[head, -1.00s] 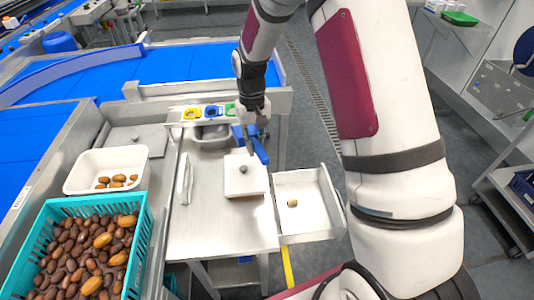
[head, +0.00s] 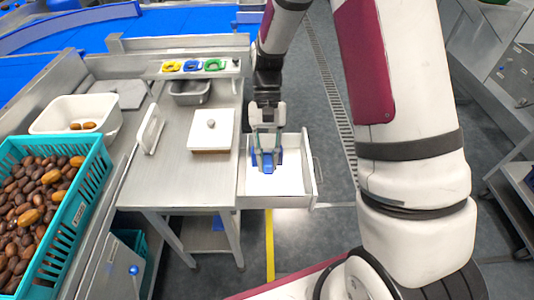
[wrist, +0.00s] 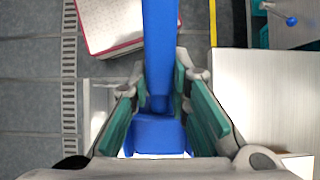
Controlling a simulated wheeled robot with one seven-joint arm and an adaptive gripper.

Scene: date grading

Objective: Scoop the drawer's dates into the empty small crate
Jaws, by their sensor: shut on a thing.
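My gripper (head: 267,148) is shut on a blue scoop (head: 268,163) and holds it over the open white drawer (head: 292,186). In the wrist view, the scoop (wrist: 158,135) runs between the green finger pads. I cannot tell whether the scoop touches the drawer floor or holds anything. No date shows in the drawer now; the gripper and scoop hide part of it. A teal crate (head: 148,245) shows partly below the table at the left; its inside is hidden, so I cannot tell whether it is empty.
A lidded white box (head: 211,128), a grey metal pan (head: 190,98) and an upright white board (head: 150,127) stand on the metal table (head: 185,180). At left are a white tub (head: 52,124) with a few dates and a large teal crate (head: 72,215) full of dates.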

